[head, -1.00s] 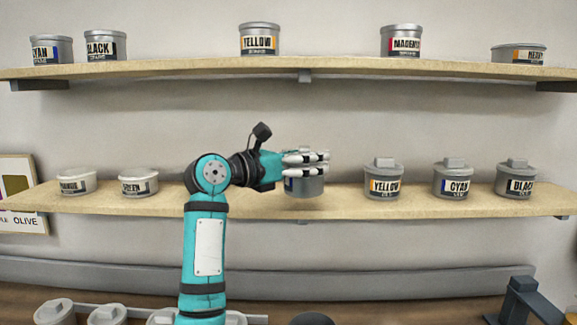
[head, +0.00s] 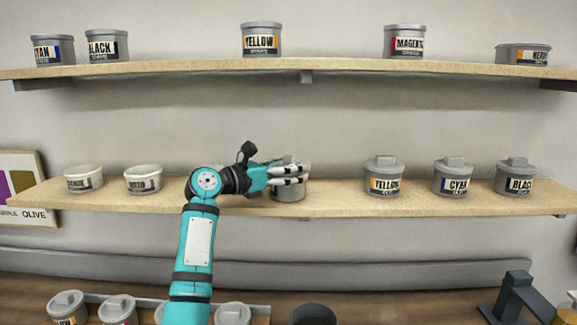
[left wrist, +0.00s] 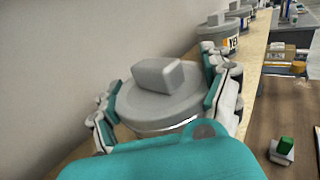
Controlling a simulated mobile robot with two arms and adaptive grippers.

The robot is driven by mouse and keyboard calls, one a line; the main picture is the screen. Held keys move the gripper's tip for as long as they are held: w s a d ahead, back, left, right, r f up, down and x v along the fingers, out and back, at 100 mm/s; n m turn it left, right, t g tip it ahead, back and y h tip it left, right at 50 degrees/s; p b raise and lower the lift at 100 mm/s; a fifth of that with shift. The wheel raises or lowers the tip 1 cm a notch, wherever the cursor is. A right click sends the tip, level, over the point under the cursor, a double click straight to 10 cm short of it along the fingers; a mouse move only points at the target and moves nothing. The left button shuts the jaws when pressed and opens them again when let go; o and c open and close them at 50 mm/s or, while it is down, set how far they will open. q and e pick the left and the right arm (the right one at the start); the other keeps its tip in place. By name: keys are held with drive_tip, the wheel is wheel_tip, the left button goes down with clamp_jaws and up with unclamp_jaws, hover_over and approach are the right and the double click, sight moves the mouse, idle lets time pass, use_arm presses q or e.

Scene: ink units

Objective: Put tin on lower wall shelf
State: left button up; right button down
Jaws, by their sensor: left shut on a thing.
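My left gripper (head: 290,175) is at the lower wall shelf (head: 335,207), its fingers shut around a grey tin (head: 287,194). The tin's lower part shows below the fingers, at the height of the shelf board. In the left wrist view the tin's round lid with a block-shaped knob (left wrist: 160,92) sits between the fingers (left wrist: 165,108). The tin looks upright, and its label is hidden. I cannot tell whether its base touches the shelf. My right gripper is not in view.
On the lower shelf, YELLOW (head: 385,178), CYAN (head: 453,178) and BLACK (head: 515,177) tins stand to the right, and two pale tubs (head: 143,180) to the left. The upper shelf (head: 350,65) holds several tins. More tins (head: 118,310) stand on the counter below.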

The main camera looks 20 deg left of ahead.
use_arm(q)
drive_tip(key=shift+r, duration=0.1)
drive_tip(key=o, duration=1.5)
drive_tip(key=shift+s+a, duration=0.2)
drive_tip(key=shift+s, duration=0.1)
drive_tip(key=b+v, duration=0.3)
drive_tip(key=v, duration=0.8)
drive_tip(key=shift+s+a+b, duration=0.1)
drive_tip(key=shift+s+b, duration=0.05)
drive_tip(key=shift+b, duration=0.25)
